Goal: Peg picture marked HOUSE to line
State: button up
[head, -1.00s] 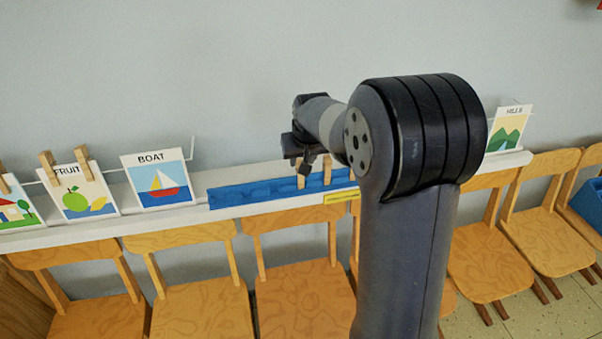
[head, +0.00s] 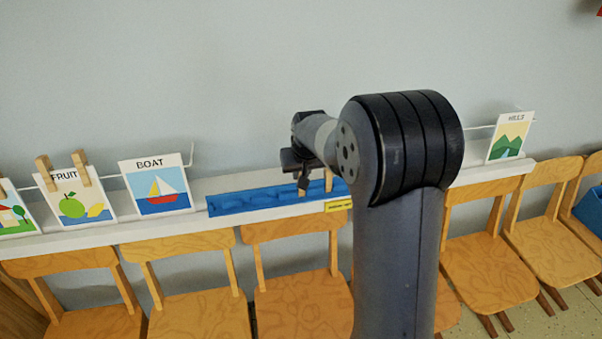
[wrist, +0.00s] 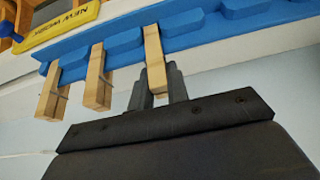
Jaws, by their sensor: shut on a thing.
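A picture of a house with a tree (head: 14,213) is cut off by the left edge of the head view, and its title is not readable. My gripper (head: 300,182) is low over the blue peg rack (head: 245,200) on the white ledge. In the wrist view my gripper (wrist: 159,90) is shut on a wooden peg (wrist: 153,50), whose far end is still at the blue rack (wrist: 130,45). Two more wooden pegs, a middle one (wrist: 98,80) and an outer one (wrist: 51,85), stand beside it in the rack.
The FRUIT picture (head: 72,207) hangs from two pegs; the BOAT picture (head: 157,190) stands right of it. The HILLS picture (head: 508,140) is far right. A yellow label (head: 338,206) marks the ledge (head: 110,232). Several wooden chairs (head: 190,255) line its front.

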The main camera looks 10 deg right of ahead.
jog(key=shift+r+p, duration=2.35)
jog(key=shift+r, duration=0.8)
jog(key=shift+s+r+b, duration=0.25)
jog(key=shift+s+b, duration=0.05)
jog(key=shift+s, duration=0.95)
jog(key=shift+s+r+b, duration=0.2)
jog(key=shift+s+b, duration=0.05)
jog(key=shift+s, duration=1)
